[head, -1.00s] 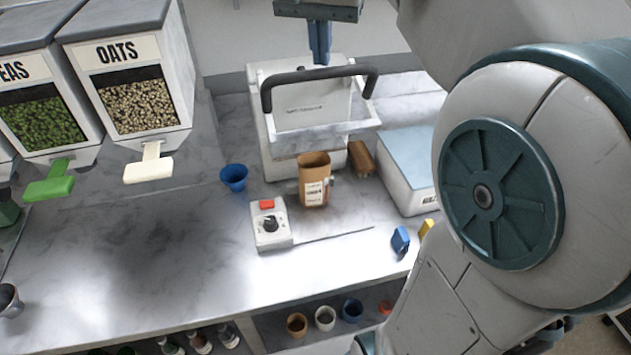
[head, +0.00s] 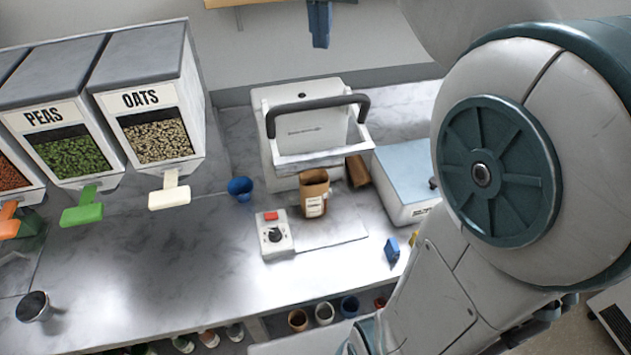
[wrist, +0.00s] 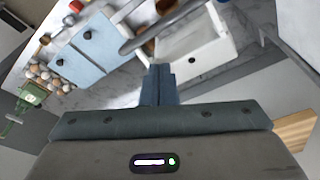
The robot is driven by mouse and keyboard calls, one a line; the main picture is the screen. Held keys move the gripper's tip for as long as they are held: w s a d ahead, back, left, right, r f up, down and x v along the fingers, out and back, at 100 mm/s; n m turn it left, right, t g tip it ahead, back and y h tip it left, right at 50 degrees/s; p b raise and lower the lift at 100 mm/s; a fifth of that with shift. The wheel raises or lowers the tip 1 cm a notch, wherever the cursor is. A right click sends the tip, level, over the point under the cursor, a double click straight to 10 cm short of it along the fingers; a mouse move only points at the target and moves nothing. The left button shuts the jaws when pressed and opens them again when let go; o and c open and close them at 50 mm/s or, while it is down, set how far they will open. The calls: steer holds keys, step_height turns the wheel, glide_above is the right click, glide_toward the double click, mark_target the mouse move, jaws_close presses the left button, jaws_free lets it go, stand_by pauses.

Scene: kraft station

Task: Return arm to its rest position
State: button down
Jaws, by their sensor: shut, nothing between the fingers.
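My gripper (head: 319,24) shows at the top edge of the head view, above and behind the counter. Its blue fingers are shut with nothing between them. The wrist view shows the same shut fingers (wrist: 160,84) pointing toward the counter, apart from everything. My large white and teal arm link fills the right side of the head view.
Dispensers of peas (head: 60,140) and oats (head: 150,105) stand at left. A white machine with a dark handle (head: 318,100), a kraft bag (head: 313,192), a blue cup (head: 240,188), a control box (head: 274,233) and a blue-topped box (head: 408,180) stand on the counter (head: 170,270).

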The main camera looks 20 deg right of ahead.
steer(key=shift+r+p, duration=0.4)
steer(key=shift+r, duration=0.4)
steer(key=s+f+n+b, duration=0.1)
steer(key=s+f, duration=0.3)
steer(key=f, duration=0.4)
steer(key=s+f+n+t+b, duration=0.1)
steer(key=s+f+n, duration=0.2)
steer(key=f, duration=0.6)
steer(key=s+f+n+y+b, duration=0.1)
steer(key=s+f+n+b, duration=0.1)
steer(key=s+f, duration=0.5)
step_height(320, 180, down, 2)
steer(key=shift+d+f+t, duration=0.1)
steer(key=shift+d+t, duration=0.3)
steer(key=shift+d, duration=0.05)
steer(key=shift+s, duration=0.1)
